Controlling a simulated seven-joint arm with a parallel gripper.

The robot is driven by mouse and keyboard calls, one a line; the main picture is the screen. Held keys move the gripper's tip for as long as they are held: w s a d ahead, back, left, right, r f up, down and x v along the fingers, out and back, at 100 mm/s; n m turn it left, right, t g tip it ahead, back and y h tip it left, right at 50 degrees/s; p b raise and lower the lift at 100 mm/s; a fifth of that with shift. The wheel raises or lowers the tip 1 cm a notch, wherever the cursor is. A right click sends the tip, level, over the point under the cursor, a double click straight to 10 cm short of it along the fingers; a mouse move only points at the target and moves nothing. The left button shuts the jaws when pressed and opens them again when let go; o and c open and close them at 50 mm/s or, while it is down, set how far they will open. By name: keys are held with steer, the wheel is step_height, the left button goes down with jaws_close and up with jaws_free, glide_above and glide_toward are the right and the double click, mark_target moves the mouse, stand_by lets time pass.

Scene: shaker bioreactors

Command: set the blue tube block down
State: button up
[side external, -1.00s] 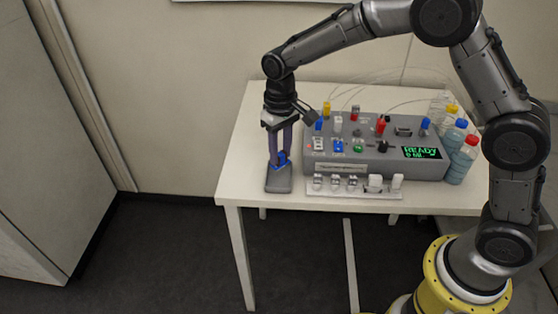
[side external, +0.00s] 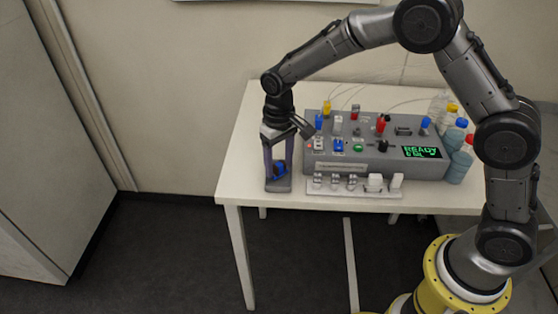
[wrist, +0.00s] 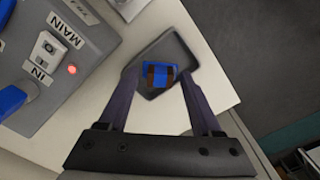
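The blue tube block (side external: 280,168) is at the grey pad (side external: 279,187) on the left end of the white table. It also shows in the wrist view (wrist: 158,72), blue with two brown patches, over the dark pad (wrist: 175,48). My gripper (side external: 278,175) points down with one finger on each side of the block. In the wrist view the fingers (wrist: 159,78) stand apart, with narrow gaps between them and the block. The gripper looks open. The block's underside is hidden, so its contact with the pad cannot be seen directly.
A grey control box (side external: 375,145) with coloured knobs and a green display stands right of the gripper. A white rack (side external: 325,186) of small vessels is in front of it. Bottles (side external: 457,155) stand at the right. The table's left edge is close to the pad.

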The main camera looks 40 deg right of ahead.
mark_target(279, 164)
steer(key=s+d+r+t, duration=0.1)
steer(key=s+d+r, duration=0.15)
steer(key=r, duration=0.65)
steer(key=s+d+r, duration=0.1)
steer(key=s+r, duration=0.2)
steer(key=r, duration=0.6)
steer(key=s+d+t, duration=0.2)
steer(key=s+d, duration=0.1)
steer(key=s, duration=0.9)
steer(key=s+d+t, duration=0.2)
steer(key=s+d, duration=0.1)
steer(key=s, duration=0.8)
steer(key=shift+s+d+t, duration=0.3)
steer(key=shift+s, duration=0.1)
